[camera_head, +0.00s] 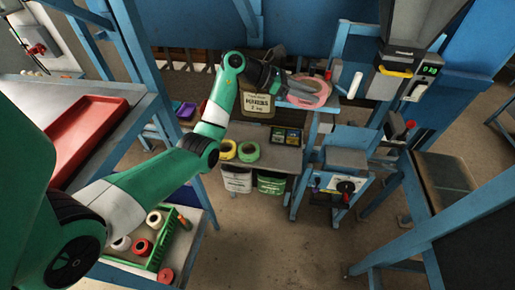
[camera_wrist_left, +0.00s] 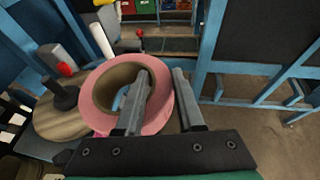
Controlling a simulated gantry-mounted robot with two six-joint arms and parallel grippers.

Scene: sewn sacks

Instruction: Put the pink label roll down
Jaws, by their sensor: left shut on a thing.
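The pink label roll (camera_head: 324,92) is at the back middle of the head view, beside a sack with a printed label (camera_head: 257,101). My left gripper (camera_head: 303,92) reaches it from the left. In the left wrist view the pink label roll (camera_wrist_left: 161,104) sits between the jaws of my left gripper (camera_wrist_left: 160,82). One finger is inside its hole and the other is outside its wall. Whether the roll touches the surface below is hard to tell. My right gripper is not in view.
A yellow roll (camera_head: 227,149) and a green roll (camera_head: 249,151) lie on the shelf below. A blue-framed machine (camera_head: 345,172) stands to the right. A round wooden disc (camera_wrist_left: 58,120) and a dark knob (camera_wrist_left: 61,93) are left of the roll. Bare floor (camera_head: 255,230) lies in front.

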